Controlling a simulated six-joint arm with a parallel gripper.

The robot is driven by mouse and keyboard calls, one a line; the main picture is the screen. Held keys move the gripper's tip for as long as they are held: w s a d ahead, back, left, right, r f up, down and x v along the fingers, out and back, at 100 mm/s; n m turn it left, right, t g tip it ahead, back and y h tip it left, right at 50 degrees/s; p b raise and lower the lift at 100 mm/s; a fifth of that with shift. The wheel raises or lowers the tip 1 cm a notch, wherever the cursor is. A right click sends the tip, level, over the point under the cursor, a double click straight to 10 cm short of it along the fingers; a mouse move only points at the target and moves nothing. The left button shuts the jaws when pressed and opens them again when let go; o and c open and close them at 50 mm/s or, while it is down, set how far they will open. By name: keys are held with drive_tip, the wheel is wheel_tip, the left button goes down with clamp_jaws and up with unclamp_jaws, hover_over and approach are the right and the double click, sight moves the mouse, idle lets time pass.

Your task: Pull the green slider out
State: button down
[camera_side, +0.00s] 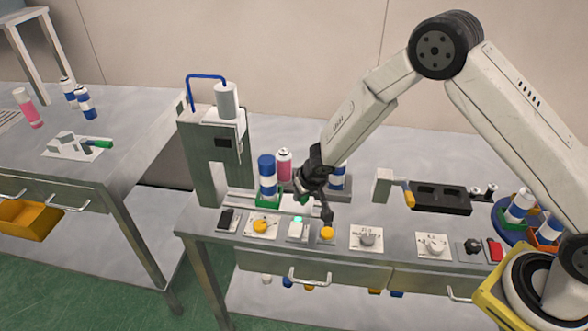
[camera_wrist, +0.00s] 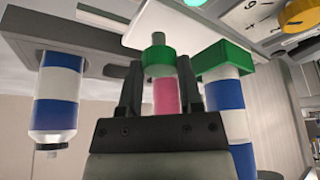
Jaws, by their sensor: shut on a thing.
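The slider's green nest (camera_side: 268,201) sits at the front of the grey press, with a blue-and-white can (camera_side: 267,176) upright in it. In the wrist view this green nest (camera_wrist: 226,58) and its can show upside down on the right. A green knob (camera_wrist: 159,56) with a grey stub lies between my fingers, and a green bit of it (camera_side: 303,200) shows below the gripper in the side view. My gripper (camera_side: 313,192) is right of the nest, shut on the green knob. Its fingers (camera_wrist: 160,72) flank the knob. The exact contact is partly hidden.
The press (camera_side: 212,150) stands just left. A pink can (camera_side: 284,164) and another blue-and-white can (camera_side: 338,176) stand behind the gripper. Yellow buttons (camera_side: 327,234) and dials (camera_side: 367,239) line the front edge. A black tray (camera_side: 438,208) lies right.

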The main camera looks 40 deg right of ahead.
drive_tip(key=shift+d+r, duration=0.1)
drive_tip(key=shift+d, duration=0.1)
drive_tip(key=shift+c, duration=1.3)
unclamp_jaws()
drive_tip(key=shift+s+a+r, duration=0.1)
drive_tip(key=shift+s, duration=0.05)
drive_tip(key=v, duration=0.7)
drive_tip(key=shift+r, duration=0.3)
